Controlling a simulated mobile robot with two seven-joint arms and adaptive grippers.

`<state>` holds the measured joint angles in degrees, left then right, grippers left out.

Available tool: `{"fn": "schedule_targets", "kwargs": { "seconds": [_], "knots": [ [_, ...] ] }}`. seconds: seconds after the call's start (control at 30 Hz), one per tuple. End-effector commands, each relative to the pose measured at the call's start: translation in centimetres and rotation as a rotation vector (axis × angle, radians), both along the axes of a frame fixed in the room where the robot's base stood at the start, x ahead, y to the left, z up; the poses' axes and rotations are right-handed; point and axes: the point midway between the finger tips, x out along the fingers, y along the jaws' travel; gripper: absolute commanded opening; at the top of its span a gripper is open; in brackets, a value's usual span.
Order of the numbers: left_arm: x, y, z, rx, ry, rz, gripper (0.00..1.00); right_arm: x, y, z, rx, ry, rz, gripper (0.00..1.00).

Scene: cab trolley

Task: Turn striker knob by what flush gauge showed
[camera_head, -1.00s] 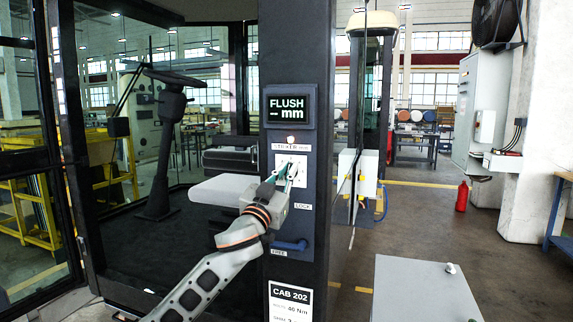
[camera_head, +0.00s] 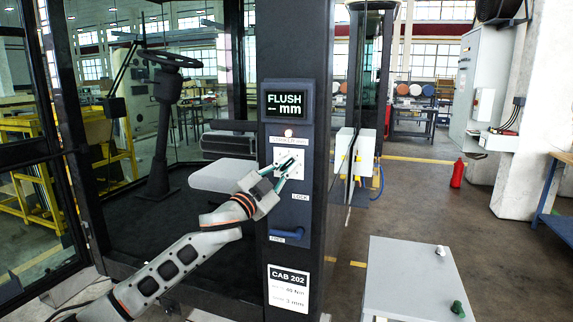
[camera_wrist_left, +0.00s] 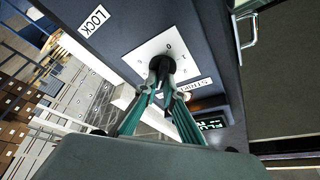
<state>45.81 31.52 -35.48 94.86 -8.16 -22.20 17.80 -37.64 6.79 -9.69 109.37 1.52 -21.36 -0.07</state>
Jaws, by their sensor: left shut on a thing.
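The striker knob (camera_wrist_left: 162,67) is black and sits on a white square dial plate (camera_wrist_left: 150,52) with marks, under a STRIKER label, on the dark cab post. My left gripper (camera_wrist_left: 163,80) is shut on the knob, its teal fingers on both sides. In the head view the gripper (camera_head: 286,169) covers much of the knob, in front of the dial plate (camera_head: 281,153). Which mark the knob points to cannot be read. The flush display (camera_head: 290,104) above reads FLUSH, dashes and mm, with no clear number. My right gripper is not in view.
A small lamp (camera_head: 289,133) glows above the plate. A blue handle (camera_head: 287,234) and a CAB 202 card (camera_head: 288,289) are lower on the post. A grey box (camera_head: 400,285) with a green knob stands at the lower right. Open floor lies behind it.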

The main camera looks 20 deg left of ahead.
Motion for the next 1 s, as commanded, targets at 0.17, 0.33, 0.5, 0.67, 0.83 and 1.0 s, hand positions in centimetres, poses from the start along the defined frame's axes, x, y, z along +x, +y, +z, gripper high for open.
{"fn": "schedule_targets", "kwargs": {
  "seconds": [0.17,0.33,0.5,0.67,0.83,1.0],
  "knots": [
    [0.0,0.0,-0.1,0.007,0.001,-0.001,0.00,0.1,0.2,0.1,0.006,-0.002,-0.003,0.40],
    [0.0,0.0,-0.1,0.007,0.001,-0.001,0.00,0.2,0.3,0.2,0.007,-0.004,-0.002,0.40],
    [0.0,0.0,-0.1,0.006,0.000,-0.001,0.25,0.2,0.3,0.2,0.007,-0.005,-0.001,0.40],
    [0.0,0.0,0.0,0.006,0.000,-0.001,0.25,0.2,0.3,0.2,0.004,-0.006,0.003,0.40],
    [-0.1,0.0,0.0,0.006,0.000,-0.001,0.25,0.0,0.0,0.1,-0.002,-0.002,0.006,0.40],
    [-1.3,0.5,-0.5,0.006,0.002,-0.001,0.25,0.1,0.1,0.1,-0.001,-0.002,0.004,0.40]
  ]
}}
